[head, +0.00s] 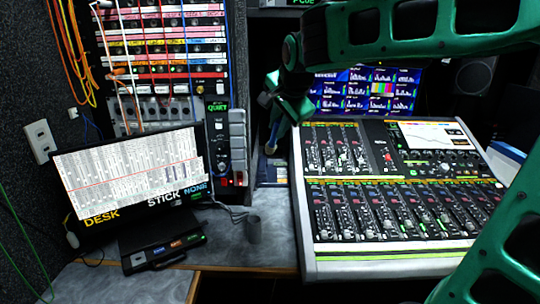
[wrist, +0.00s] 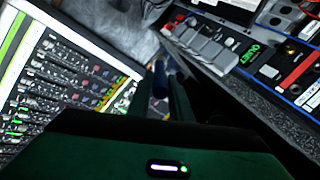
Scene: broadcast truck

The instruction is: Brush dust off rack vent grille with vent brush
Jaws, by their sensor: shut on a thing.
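My gripper (head: 283,112) is in the middle of the head view, in front of the gap between the patch rack and the mixing console. In the wrist view my gripper (wrist: 160,92) is shut on a slim dark-blue thing (wrist: 160,78), which I take to be the vent brush. Only a small part of the brush (head: 273,139) shows in the head view, hanging below the gripper. Its bristles cannot be made out. I cannot pick out the vent grille or any dust in either view; the arm and gripper hide part of the gap.
The mixing console (head: 307,232) fills the right. The patch rack (head: 165,50) with cables stands at the left.

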